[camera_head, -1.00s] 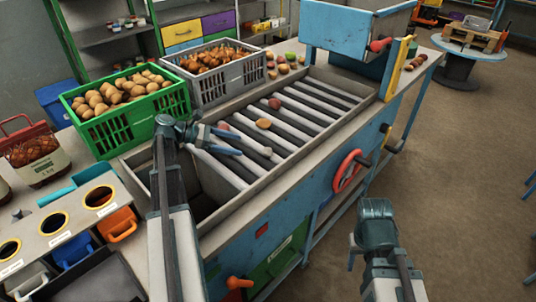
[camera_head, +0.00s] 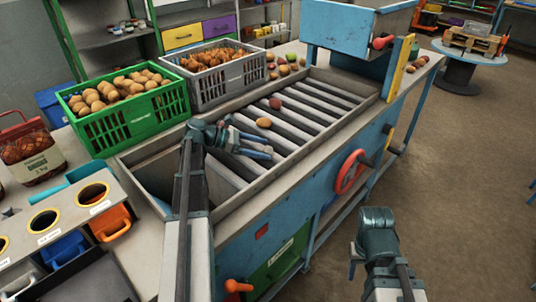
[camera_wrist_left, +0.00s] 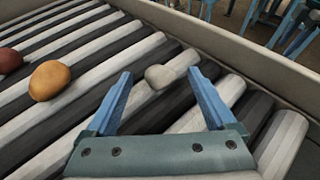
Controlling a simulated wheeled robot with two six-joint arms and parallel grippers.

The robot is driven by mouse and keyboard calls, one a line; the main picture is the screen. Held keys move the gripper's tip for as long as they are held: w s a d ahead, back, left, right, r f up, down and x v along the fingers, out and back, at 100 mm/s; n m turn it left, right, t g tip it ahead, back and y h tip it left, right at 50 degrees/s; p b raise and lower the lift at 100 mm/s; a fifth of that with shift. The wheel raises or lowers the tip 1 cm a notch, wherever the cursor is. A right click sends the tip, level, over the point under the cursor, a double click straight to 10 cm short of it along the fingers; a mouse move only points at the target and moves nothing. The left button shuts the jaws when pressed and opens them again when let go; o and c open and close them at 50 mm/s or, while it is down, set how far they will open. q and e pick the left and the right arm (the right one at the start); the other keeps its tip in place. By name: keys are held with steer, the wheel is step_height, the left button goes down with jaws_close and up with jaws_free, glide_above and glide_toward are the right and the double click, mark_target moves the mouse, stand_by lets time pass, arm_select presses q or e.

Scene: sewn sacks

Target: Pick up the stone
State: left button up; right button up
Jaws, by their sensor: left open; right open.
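The stone (camera_wrist_left: 160,77) is a small, pale grey lump on the rollers in the left wrist view. It shows between the two blue fingertips, with a gap to each finger. I cannot tell how far below the fingers it lies. My left gripper (camera_head: 271,147) is open over the near part of the roller conveyor (camera_head: 219,213) in the head view, where I cannot make out the stone. My right gripper (camera_head: 352,270) is open, well away from the conveyor, over the floor in front of it.
A yellow-brown potato (camera_head: 264,122) and a reddish one (camera_head: 275,103) lie on the rollers, left of the stone in the wrist view. A green crate (camera_head: 122,122) and a grey crate (camera_head: 217,82) stand behind the conveyor. Its raised metal rim runs close by the left gripper.

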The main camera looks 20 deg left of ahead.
mark_target(263, 150)
arm_select(q)
steer(key=shift+w+d+f, duration=0.2)
steer(key=shift+w+d, duration=0.05)
steer(key=shift+d, duration=0.2)
jaws_close()
steer(key=shift+r, duration=0.1)
step_height(263, 150, up, 10)
steer(key=p, duration=1)
